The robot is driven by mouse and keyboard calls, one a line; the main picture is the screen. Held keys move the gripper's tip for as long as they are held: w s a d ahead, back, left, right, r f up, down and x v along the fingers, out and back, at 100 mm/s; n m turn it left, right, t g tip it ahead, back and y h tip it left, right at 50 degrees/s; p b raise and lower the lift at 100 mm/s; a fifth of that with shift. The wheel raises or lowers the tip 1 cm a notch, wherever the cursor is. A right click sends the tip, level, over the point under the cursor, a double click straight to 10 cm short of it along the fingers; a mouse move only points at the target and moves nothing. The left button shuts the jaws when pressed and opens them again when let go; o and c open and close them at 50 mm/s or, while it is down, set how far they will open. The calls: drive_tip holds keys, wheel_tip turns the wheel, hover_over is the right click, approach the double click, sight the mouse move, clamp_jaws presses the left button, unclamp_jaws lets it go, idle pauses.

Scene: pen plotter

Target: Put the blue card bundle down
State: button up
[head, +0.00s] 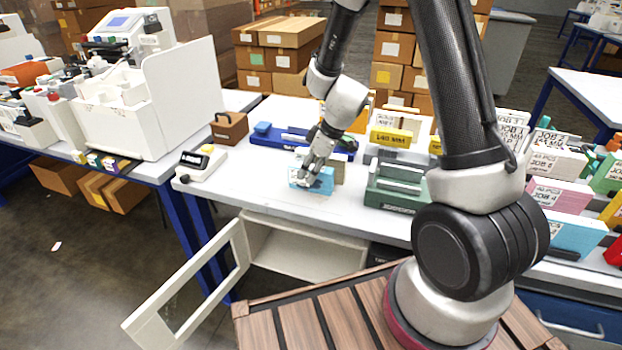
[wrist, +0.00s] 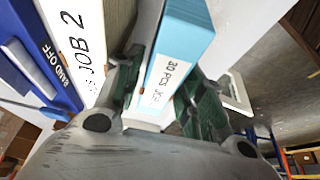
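The blue card bundle (head: 318,183) is upright at the front of the white table in the head view. In the wrist view the blue bundle (wrist: 182,45) shows a white label reading "30 PCS". My gripper (head: 312,168) comes down on it from above. In the wrist view the fingers of my gripper (wrist: 158,88) lie on both sides of the bundle and look shut on it. The bundle's lower edge is at or just above the tabletop; I cannot tell whether it touches.
A white bundle labelled JOB 2 (wrist: 84,30) stands close beside, next to a blue "BAND OFF" device (wrist: 35,55). A green rack (head: 397,190) is to the right and a small white device (head: 201,164) to the left. Bare table (head: 245,180) lies between that device and the bundle.

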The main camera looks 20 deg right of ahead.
drive_tip(key=shift+f, duration=0.25)
idle(0.5)
clamp_jaws()
